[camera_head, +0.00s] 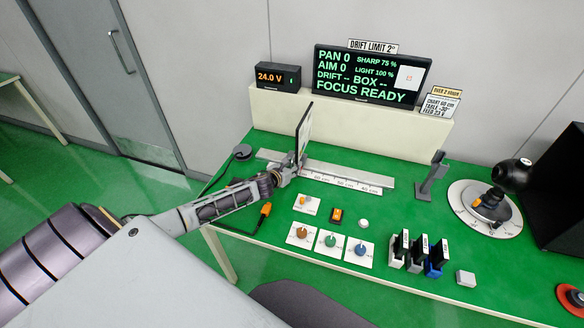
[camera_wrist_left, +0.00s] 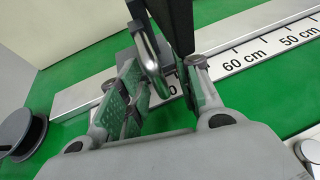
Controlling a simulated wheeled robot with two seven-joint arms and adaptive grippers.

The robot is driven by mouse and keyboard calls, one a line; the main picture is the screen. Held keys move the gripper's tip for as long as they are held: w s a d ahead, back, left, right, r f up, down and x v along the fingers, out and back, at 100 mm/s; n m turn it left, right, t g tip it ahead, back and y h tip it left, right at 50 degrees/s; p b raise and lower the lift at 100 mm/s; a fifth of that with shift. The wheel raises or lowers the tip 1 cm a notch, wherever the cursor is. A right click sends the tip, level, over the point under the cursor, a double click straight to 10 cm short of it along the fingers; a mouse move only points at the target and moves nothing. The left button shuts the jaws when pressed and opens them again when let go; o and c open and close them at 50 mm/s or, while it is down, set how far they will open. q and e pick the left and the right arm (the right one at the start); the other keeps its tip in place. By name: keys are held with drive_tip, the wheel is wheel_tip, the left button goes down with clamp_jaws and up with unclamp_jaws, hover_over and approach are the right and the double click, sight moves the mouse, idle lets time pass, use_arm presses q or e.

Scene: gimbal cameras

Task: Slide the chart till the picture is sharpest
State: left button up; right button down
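The chart (camera_head: 304,130) is a thin upright panel, seen nearly edge-on, on a rail (camera_head: 345,179) with a centimetre scale. My left gripper (camera_head: 290,168) is at the chart's foot, near the rail's left end. In the left wrist view its two fingers (camera_wrist_left: 168,92) stand apart on either side of a rounded grey handle (camera_wrist_left: 148,62) below the dark chart, with a gap visible. The scale shows 60 cm and 50 cm to the right. The screen (camera_head: 370,76) reads SHARP 75 %, LIGHT 100 %, FOCUS READY. My right gripper is not in view.
A camera ball (camera_head: 515,174) and a round dial table (camera_head: 485,209) stand at the right. Knobs (camera_head: 330,241), switches and several dark modules (camera_head: 416,252) sit in front of the rail. A black spool (camera_wrist_left: 22,133) lies beside the rail's left end. A card reads CHART 60 CM.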

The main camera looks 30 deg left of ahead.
use_arm(q)
clamp_jaws()
drive_tip(key=w+d, duration=0.1)
drive_tip(key=d, duration=0.2)
drive_tip(key=d+p, duration=0.1)
drive_tip(key=d, duration=0.3)
drive_tip(key=w+d+p, duration=0.1)
drive_tip(key=d, duration=0.3)
drive_tip(key=shift+w, duration=0.3)
unclamp_jaws()
drive_tip(key=shift+a, duration=0.1)
